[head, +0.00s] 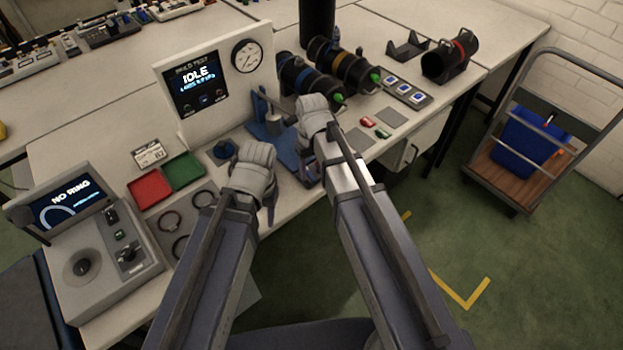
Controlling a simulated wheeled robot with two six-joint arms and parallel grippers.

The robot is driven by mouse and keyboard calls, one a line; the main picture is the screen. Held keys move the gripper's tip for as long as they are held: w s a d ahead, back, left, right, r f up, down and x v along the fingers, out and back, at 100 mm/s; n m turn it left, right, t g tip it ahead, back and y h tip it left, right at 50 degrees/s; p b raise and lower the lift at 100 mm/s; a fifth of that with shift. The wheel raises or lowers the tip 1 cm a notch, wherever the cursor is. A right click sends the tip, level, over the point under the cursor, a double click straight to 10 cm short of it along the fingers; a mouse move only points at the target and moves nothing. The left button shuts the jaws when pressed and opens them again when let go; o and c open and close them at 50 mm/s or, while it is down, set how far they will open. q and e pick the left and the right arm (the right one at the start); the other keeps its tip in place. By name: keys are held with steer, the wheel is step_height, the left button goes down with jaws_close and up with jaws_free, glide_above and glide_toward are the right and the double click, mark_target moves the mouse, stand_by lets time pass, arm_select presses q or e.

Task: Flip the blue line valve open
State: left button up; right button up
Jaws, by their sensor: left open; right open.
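A dark cylinder with a blue band (301,76) lies on the bench beside the test panel, with a green tip (339,98) at its near end. I cannot make out which part is the blue line valve or how its handle is set. My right gripper (314,108) is open, just in front of the blue-banded cylinder and beside a blue stand (270,127); contact is unclear. My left gripper (254,160) is open, nearer and further left, above the bench's front area. The fingertips of both are hard to see.
The test panel (213,85) reads IDLE and carries a round gauge (247,56). An orange-banded cylinder (343,64) lies right of the blue one. Red (149,188) and green (184,171) trays and a console (92,255) are left. A cart (500,175) stands right.

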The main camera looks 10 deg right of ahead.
steer(key=shift+f+b, duration=0.35)
steer(key=shift+f, duration=0.4)
jaws_close()
